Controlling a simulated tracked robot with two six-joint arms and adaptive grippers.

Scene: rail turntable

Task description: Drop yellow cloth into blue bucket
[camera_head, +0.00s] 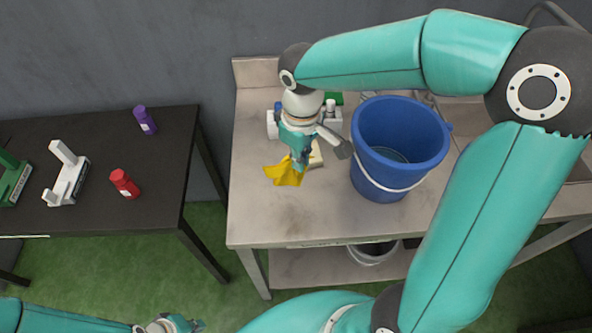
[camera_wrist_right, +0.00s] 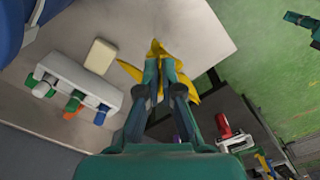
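The blue bucket (camera_head: 378,182) stands upright on the grey workbench, its white handle hanging at the front; its edge also shows in the right wrist view (camera_wrist_right: 12,28). My right gripper (camera_head: 298,158) is left of the bucket, above the bench. Its fingertips, seen close together in the right wrist view (camera_wrist_right: 160,70), are shut on the yellow cloth (camera_head: 284,174), which spreads out around them (camera_wrist_right: 186,86). The cloth is outside the bucket. My left gripper (camera_head: 178,325) is at the bottom edge of the head view, partly cut off, its fingers unclear.
A white rack with coloured caps (camera_wrist_right: 75,85) and a pale block (camera_wrist_right: 101,56) sit on the bench (camera_head: 262,215) near my right gripper. A dark table (camera_head: 100,212) at left holds a red bottle (camera_head: 125,184) and a purple bottle (camera_head: 145,120). Another bucket (camera_head: 372,257) is on the lower shelf.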

